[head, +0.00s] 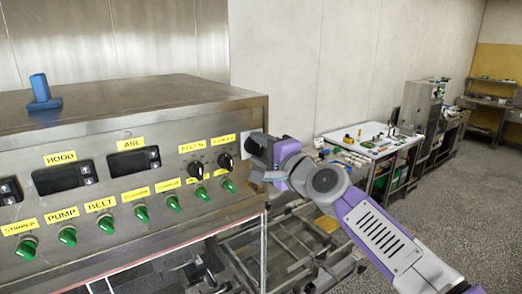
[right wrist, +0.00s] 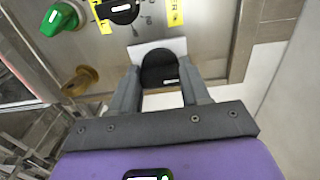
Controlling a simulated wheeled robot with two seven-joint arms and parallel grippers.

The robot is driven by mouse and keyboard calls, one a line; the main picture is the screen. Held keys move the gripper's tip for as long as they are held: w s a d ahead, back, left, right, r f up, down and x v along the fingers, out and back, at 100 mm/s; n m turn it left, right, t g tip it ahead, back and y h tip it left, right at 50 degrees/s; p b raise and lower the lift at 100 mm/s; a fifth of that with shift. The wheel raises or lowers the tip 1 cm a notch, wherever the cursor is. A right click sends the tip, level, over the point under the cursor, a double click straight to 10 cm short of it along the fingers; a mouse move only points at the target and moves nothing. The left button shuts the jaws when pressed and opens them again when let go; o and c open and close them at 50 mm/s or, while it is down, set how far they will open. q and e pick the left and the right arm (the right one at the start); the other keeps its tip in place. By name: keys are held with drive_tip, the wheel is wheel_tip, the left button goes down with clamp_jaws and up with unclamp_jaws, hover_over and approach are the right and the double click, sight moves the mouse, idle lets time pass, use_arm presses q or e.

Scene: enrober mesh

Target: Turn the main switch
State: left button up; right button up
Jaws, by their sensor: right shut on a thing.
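The main switch (right wrist: 160,68) is a black rotary knob with a small white mark, on a pale plate at the right end of the steel control panel (head: 120,204). In the head view my right gripper (head: 259,150) is at that end of the panel and mostly hides the switch. In the right wrist view the two grey fingers of the right gripper (right wrist: 160,84) stand on either side of the knob, shut on it. The knob's exact angle is hard to read. My left gripper is not in view.
Two black knobs (head: 226,161) and a row of green knobs (head: 174,203) sit close left of the switch. A blue object (head: 41,92) stands on the cabinet top. Metal framework (head: 290,250) lies below right. A cluttered bench (head: 372,146) stands farther back.

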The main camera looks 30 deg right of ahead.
drive_tip(key=o, duration=1)
drive_tip(key=s, duration=0.2)
drive_tip(key=s+b, duration=0.1)
drive_tip(key=s, duration=0.4)
drive_tip(key=shift+s+d, duration=0.25)
drive_tip(key=shift+s, duration=0.05)
